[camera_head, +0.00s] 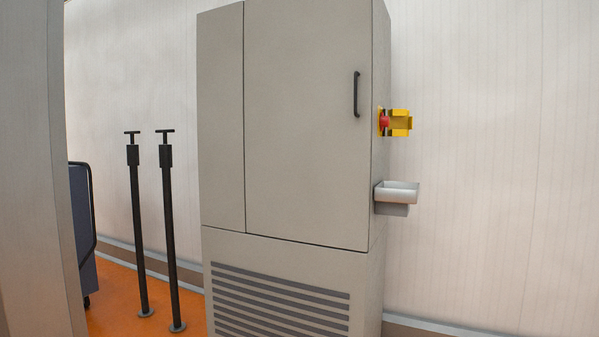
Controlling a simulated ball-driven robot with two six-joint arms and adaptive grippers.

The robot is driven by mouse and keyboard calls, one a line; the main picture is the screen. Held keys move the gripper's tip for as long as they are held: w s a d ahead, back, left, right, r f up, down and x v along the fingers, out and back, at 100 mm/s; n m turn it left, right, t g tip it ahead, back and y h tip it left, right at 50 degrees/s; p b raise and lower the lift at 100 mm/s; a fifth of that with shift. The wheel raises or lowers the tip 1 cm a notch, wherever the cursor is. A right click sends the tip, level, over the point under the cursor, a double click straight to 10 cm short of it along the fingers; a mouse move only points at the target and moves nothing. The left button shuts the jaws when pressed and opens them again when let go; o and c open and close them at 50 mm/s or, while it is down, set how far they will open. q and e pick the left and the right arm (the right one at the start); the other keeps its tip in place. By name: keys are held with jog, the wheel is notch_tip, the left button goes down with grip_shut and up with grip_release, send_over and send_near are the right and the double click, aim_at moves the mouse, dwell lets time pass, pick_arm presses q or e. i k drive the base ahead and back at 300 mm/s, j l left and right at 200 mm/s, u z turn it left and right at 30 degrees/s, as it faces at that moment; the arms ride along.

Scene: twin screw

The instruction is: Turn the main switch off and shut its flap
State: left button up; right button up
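The main switch (384,122) is a red knob on a yellow plate, on the right side wall of a tall grey cabinet (300,120). Its yellow flap (402,122) stands out from the cabinet side to the right of the knob, so it looks open. The knob's exact turn position is too small to tell. Neither of my grippers shows in the head view.
A grey tray (398,194) juts from the cabinet's right side below the switch. The cabinet door has a black handle (356,94). Two black posts (140,230) stand left, near a dark cart (82,230). A grey panel (35,170) fills the left edge.

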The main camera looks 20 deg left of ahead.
aim_at(384, 121)
jog(key=u, duration=0.65)
jog(key=i+l+u, duration=0.2)
jog(key=u, duration=0.15)
jog(key=i+l+u, duration=0.3)
jog(key=l, duration=0.2)
jog(key=l+u, duration=0.35)
